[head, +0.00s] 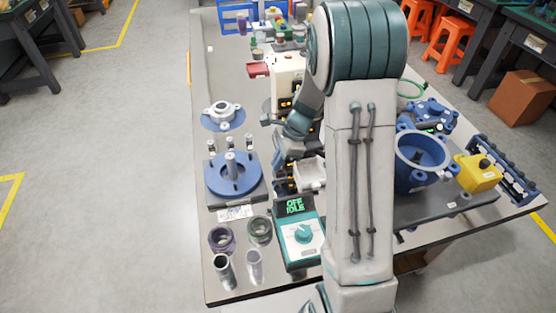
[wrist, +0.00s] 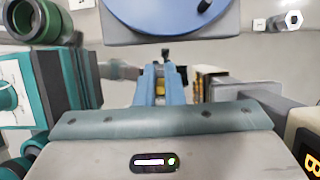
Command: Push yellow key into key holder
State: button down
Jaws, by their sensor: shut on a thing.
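My gripper (wrist: 163,70) shows in the wrist view as two blue fingers close together, pointing away from the wrist. A small yellow piece, which looks like the yellow key (wrist: 160,88), sits between them, mostly covered by the fingers. A small dark piece shows just past the fingertips; I cannot tell what it belongs to. In the head view, my arm hides much of the middle of the table, and the key cannot be made out. I cannot clearly identify the key holder in either view.
A teal control box (head: 300,240) reads "OFF IDLE". A blue flange (head: 233,174) on a dark plate stands left; it also shows in the wrist view (wrist: 160,12). Rings and metal cylinders (head: 254,265) stand front left. A blue housing (head: 421,160) and yellow box (head: 478,172) are right.

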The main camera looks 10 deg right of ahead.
jog(key=shift+f, duration=0.4)
jog(key=c, duration=1.5)
grip_release()
jog(key=shift+o, duration=0.2)
jog(key=shift+r, duration=0.1)
notch_tip(320, 180, up, 5)
jog(key=p, duration=0.4)
jog(key=s+r+n+t+h+p, duration=0.1)
jog(key=s+r+n+h, duration=0.3)
jog(key=s+r+n, duration=1.3)
jog(key=s+t, duration=0.1)
jog(key=s, duration=0.2)
jog(key=shift+s+d+n+t+h+p, duration=0.3)
jog(key=shift+n+t+p, duration=0.05)
jog(key=shift+n+t, duration=0.05)
